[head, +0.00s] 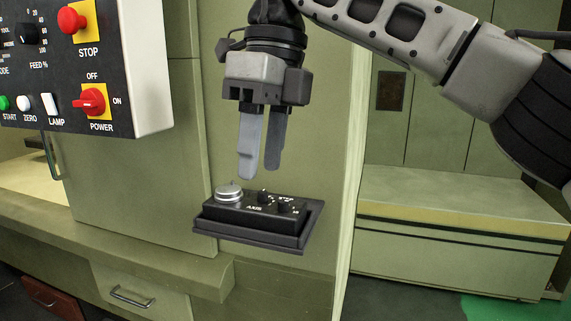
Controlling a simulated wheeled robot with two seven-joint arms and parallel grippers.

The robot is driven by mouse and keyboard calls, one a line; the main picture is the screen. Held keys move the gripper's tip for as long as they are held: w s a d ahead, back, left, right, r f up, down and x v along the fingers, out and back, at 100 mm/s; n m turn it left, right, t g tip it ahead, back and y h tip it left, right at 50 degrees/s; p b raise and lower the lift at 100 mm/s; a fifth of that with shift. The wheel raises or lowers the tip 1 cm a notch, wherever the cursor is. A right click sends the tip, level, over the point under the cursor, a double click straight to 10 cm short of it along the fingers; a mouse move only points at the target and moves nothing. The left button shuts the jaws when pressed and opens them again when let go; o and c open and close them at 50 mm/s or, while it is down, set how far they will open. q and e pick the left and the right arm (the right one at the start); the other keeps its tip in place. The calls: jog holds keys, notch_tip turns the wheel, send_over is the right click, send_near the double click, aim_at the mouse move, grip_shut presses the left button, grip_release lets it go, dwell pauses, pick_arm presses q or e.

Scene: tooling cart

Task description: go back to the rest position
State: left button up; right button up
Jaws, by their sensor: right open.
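My right gripper (259,172) hangs with its fingers pointing down in the upper middle of the head view. Its two grey fingers are apart and nothing is between them. The fingertips are just above a black control box (249,214) with a silver round knob and small black knobs, marked AXIS. The box sits in a dark tray (283,241) fixed at the green cabinet. I cannot tell whether the fingertips touch the box, but they appear apart from it. My right arm comes in from the upper right. My left gripper does not show.
A control panel (150,68) with a red STOP button (72,21) and a red POWER switch (93,101) juts out at the upper left. A green bench (120,245) with a drawer runs along the lower left. A low green cabinet (455,240) stands at the right.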

jog(key=s+a+f+m+g+y, duration=0.1)
jog(key=s+a+f+g+y, duration=0.25)
jog(key=a+f+y, duration=0.2)
jog(key=s+a+f+g+y, duration=0.2)
jog(key=a+f+g+y, duration=0.25)
jog(key=a+y, duration=0.25)
jog(key=w+d+f+m+t, duration=0.3)
jog(key=d+f+m+t, duration=0.25)
jog(key=m+t, duration=0.5)
jog(key=w+d+f+m+t+h, duration=0.1)
jog(key=w+d+f+m+t, duration=0.2)
jog(key=d+f+m+t, duration=0.7)
jog(key=w+f+m+t, duration=0.25)
jog(key=m+t, duration=0.45)
jog(key=m, duration=0.8)
jog(key=s+d+f+m+g+h, duration=0.4)
jog(key=s+d+f, duration=0.3)
jog(key=f, duration=0.4)
jog(key=s+d+f+m+g+h, duration=0.4)
jog(key=s+d+f+m+h, duration=0.1)
jog(key=s+f, duration=0.5)
jog(key=shift+d+f+h, duration=0.5)
jog(key=shift+d+h, duration=0.05)
jog(key=shift+d, duration=0.7)
